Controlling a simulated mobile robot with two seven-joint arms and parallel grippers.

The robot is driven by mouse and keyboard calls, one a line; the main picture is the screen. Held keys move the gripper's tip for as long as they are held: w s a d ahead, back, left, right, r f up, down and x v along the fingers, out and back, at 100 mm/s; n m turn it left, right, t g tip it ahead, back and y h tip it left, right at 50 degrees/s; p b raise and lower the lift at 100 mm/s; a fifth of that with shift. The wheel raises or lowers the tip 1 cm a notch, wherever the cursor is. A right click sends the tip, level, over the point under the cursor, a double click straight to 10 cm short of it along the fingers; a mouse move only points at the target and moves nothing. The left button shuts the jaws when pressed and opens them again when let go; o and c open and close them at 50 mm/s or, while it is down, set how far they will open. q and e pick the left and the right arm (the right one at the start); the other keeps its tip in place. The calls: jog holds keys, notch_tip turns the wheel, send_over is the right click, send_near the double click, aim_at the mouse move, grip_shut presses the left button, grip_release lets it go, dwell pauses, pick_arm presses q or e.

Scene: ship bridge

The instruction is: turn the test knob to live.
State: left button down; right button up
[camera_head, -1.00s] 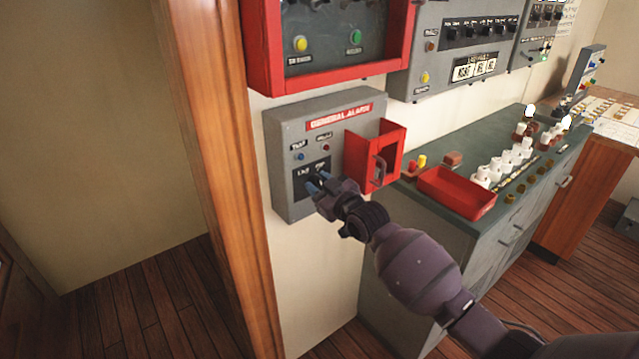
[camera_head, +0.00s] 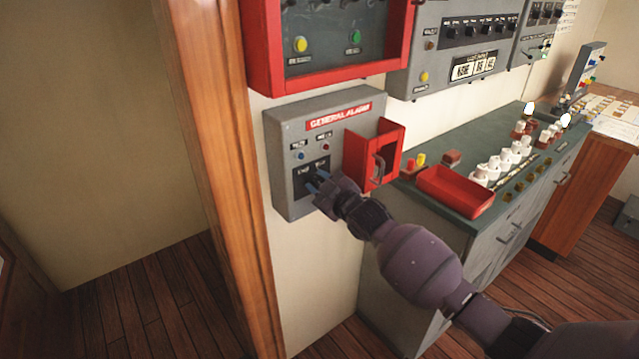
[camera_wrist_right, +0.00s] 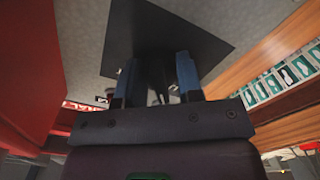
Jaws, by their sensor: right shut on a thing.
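The grey general alarm box (camera_head: 290,122) is on the wall, with a red label across its top. On its lower part is a black plate (camera_head: 309,168) with two small white labels, which also shows in the right wrist view (camera_wrist_right: 165,28). My right gripper (camera_head: 317,182) is at this plate, its blue-tipped fingers close against it. In the right wrist view, the fingers of my right gripper (camera_wrist_right: 156,75) are on both sides of the dark test knob (camera_wrist_right: 157,82), shut on it. The knob's pointer direction is mostly hidden. My left gripper is out of view.
A red-framed panel (camera_head: 258,65) is above. A green-topped cabinet (camera_head: 455,155) with a red tray (camera_head: 470,204) stands right. A wooden post (camera_head: 215,150) is left.

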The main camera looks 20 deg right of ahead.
jog(key=o, duration=0.9)
jog(key=shift+s, duration=0.15)
jog(key=v, duration=1)
jog(key=shift+s+d, duration=0.1)
jog(key=shift+s, duration=0.15)
